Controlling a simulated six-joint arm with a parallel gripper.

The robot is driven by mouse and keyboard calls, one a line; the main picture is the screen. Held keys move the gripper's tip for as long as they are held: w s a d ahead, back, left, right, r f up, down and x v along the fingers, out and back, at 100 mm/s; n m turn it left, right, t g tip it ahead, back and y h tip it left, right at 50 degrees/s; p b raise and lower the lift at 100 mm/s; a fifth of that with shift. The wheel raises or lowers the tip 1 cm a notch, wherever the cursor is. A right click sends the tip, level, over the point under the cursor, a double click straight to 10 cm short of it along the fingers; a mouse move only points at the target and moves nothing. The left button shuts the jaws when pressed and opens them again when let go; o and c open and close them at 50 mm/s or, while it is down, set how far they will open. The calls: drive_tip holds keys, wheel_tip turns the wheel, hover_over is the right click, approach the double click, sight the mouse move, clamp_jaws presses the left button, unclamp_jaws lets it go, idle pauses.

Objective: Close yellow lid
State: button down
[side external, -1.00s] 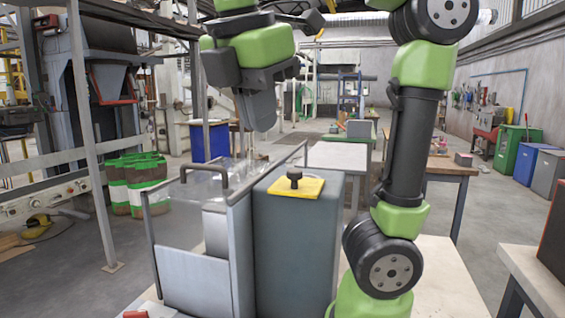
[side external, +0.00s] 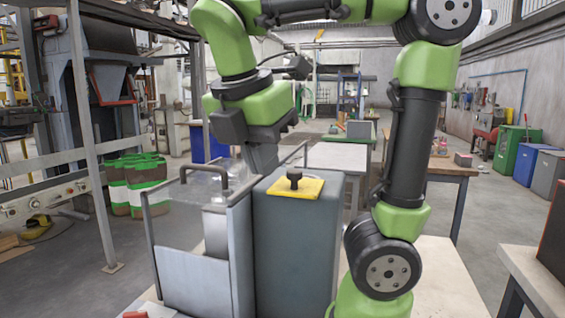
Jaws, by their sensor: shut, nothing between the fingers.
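The yellow lid (side external: 312,188) is a flat square plate with a black knob (side external: 294,178) on it. It lies on the top of the grey box (side external: 295,240), in the middle of the side external view. I cannot tell whether any gap is left under it. My gripper (side external: 263,160) points down just left of the lid and appears to be on the far side of the machine. It is shut and empty, apart from the knob in the picture. Its lower tip is partly hidden behind the machine's top edge.
A clear panel with a dark handle (side external: 205,178) and a metal hopper (side external: 190,280) stand left of the box. A thin dark rail runs behind the lid. Green-and-brown sacks (side external: 135,183) stand on the floor at left. A workbench (side external: 432,168) stands at the right.

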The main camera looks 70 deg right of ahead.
sight(290, 191)
drive_tip(key=shift+s+d+f, duration=0.2)
drive_tip(key=shift+d+f, duration=0.1)
drive_tip(key=shift+d, duration=0.45)
drive_tip(key=shift+s+d+f, duration=0.25)
drive_tip(key=shift+d+f, duration=0.05)
drive_tip(key=shift+d, duration=0.5)
drive_tip(key=shift+s+d+f, duration=0.2)
drive_tip(key=shift+d+f, duration=0.1)
drive_tip(key=shift+d, duration=0.45)
drive_tip(key=shift+d, duration=3.45)
